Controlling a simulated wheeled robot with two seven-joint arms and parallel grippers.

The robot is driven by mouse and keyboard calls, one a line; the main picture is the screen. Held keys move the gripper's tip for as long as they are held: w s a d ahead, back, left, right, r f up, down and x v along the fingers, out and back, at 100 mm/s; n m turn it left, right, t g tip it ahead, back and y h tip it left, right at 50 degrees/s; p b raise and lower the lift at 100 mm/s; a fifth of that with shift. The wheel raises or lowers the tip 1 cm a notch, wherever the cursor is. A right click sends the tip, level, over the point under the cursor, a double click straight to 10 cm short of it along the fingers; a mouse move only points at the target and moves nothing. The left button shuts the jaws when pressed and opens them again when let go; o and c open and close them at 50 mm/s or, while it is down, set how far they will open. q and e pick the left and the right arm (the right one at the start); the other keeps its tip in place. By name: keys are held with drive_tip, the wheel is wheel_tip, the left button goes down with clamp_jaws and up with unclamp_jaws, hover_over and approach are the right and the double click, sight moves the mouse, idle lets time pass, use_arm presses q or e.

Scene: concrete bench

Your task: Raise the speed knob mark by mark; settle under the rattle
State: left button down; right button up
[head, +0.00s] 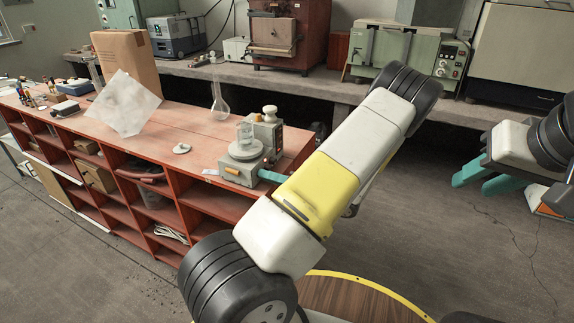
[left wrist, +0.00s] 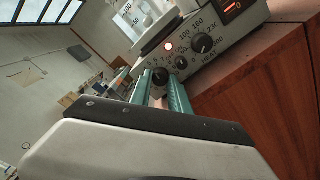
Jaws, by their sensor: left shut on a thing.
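The stirring hotplate (head: 240,172), a grey unit with a round top plate, stands on the right end of the red bench, with a glass beaker (head: 245,134) on it. In the left wrist view its front panel (left wrist: 222,52) shows a large black HEAT dial (left wrist: 203,43), a lit red lamp and a red display. The small black speed knob (left wrist: 160,76) is lower on the panel. My left gripper (left wrist: 160,84) is shut on this knob, one teal finger each side. My right gripper (head: 484,182) is open and empty, away from the bench.
A concrete bench with instruments runs behind. My left arm hides part of the floor and the bench's right end.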

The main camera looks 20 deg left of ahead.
use_arm(q)
drive_tip(key=n, duration=0.7)
drive_tip(key=shift+f, duration=0.1)
drive_tip(key=n, duration=0.7)
drive_tip(key=shift+n, duration=0.4)
drive_tip(key=n, duration=0.6)
drive_tip(key=shift+w+d, duration=0.1)
drive_tip(key=shift+w, duration=0.05)
drive_tip(key=n, duration=0.5)
drive_tip(key=shift+n, duration=0.3)
drive_tip(key=c, duration=1.2)
unclamp_jaws()
drive_tip(key=shift+c, duration=0.2)
